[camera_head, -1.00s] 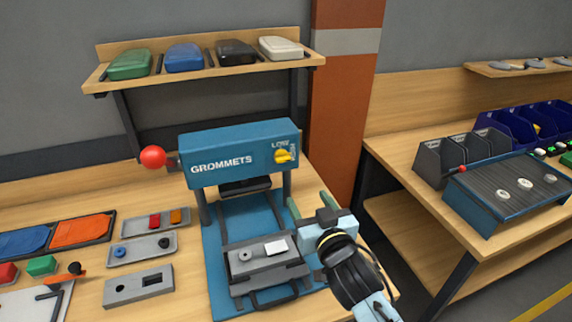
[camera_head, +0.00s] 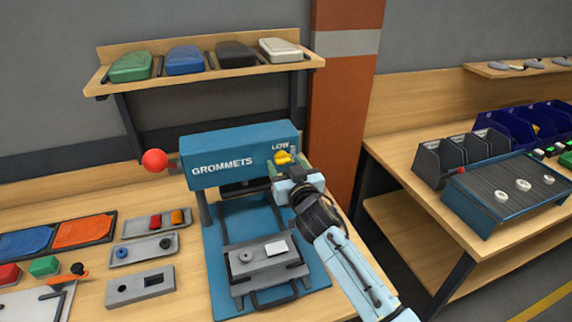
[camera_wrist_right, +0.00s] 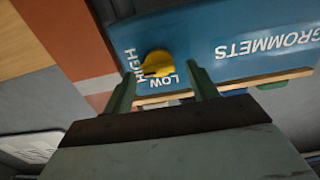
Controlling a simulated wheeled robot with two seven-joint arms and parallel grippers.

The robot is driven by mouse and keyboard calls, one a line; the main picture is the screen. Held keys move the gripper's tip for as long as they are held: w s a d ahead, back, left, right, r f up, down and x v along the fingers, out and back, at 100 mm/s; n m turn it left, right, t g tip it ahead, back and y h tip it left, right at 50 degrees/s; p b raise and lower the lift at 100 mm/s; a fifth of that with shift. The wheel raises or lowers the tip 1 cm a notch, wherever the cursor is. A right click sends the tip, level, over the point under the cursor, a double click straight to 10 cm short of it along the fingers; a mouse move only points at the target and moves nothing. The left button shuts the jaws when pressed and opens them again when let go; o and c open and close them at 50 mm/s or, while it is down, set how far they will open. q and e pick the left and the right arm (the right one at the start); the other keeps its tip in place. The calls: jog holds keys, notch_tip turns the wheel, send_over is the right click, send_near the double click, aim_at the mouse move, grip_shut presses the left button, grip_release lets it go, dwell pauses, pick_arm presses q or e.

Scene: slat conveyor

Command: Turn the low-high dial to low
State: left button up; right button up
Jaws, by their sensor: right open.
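The low-high dial is a yellow knob (camera_head: 283,157) on the front of the blue GROMMETS press (camera_head: 225,150), near its right end. It also shows in the right wrist view (camera_wrist_right: 156,64), with the words LOW and HIGH printed beside it. My right gripper (camera_head: 283,169) is just in front of and below the dial, and partly hides it in the head view. In the right wrist view its two fingers (camera_wrist_right: 163,85) are open, with the knob between and beyond their tips. No contact with the knob is visible. My left gripper is not in view.
A red ball handle (camera_head: 154,160) sticks out at the press's left. A grey fixture block (camera_head: 250,277) sits on the press base below. A shelf (camera_head: 205,76) with several coloured cases is above and behind. A grey conveyor (camera_head: 480,205) stands on the bench to the right.

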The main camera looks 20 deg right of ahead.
jog(key=shift+w, duration=0.2)
jog(key=c, duration=1)
